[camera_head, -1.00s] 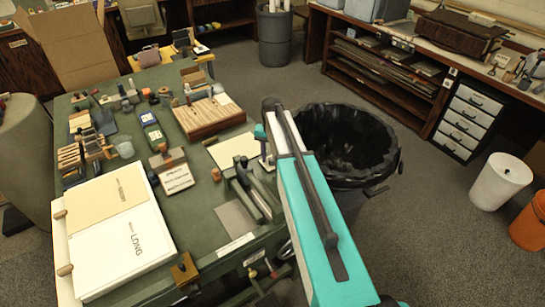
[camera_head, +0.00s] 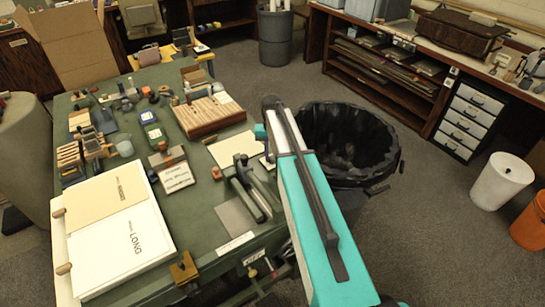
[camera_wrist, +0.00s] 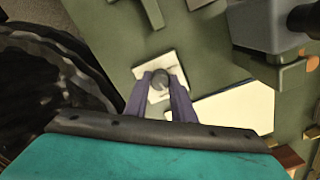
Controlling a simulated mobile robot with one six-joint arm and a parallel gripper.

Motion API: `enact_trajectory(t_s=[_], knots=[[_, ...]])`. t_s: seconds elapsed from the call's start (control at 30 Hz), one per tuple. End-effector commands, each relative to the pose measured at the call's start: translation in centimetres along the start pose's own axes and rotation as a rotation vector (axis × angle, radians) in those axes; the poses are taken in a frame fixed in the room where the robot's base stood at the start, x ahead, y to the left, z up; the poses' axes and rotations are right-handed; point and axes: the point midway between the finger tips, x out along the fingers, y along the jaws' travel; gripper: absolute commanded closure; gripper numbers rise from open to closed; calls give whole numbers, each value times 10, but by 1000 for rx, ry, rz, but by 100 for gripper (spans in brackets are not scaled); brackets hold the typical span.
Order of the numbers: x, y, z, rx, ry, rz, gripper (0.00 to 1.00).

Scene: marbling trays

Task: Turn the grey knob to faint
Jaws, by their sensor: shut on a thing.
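The grey knob (camera_wrist: 159,79) shows in the wrist view on a small white plate (camera_wrist: 172,65) on the green table. My gripper (camera_wrist: 159,88) has its two purple fingers on either side of the knob, shut on it. The fingers partly cover the plate, and I cannot read any marks on it. In the head view my teal arm hides the knob and my fingertips.
A cream sheet (camera_wrist: 240,108) lies close to the plate, right of my fingers. A black-lined bin (camera_head: 345,140) stands just off the table's right edge. A wooden block rack (camera_head: 210,113) and a dark clamp-like tool (camera_head: 247,190) are on the green table (camera_head: 205,225).

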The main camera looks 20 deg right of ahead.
Motion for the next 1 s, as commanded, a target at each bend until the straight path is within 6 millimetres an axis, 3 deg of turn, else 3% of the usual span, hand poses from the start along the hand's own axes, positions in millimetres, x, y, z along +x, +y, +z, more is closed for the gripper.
enact_trajectory(t_s=[0.7,1.0], knots=[[0,0,-1,-628,2,-1,100],[0,0,-1,-797,3,0,100]])
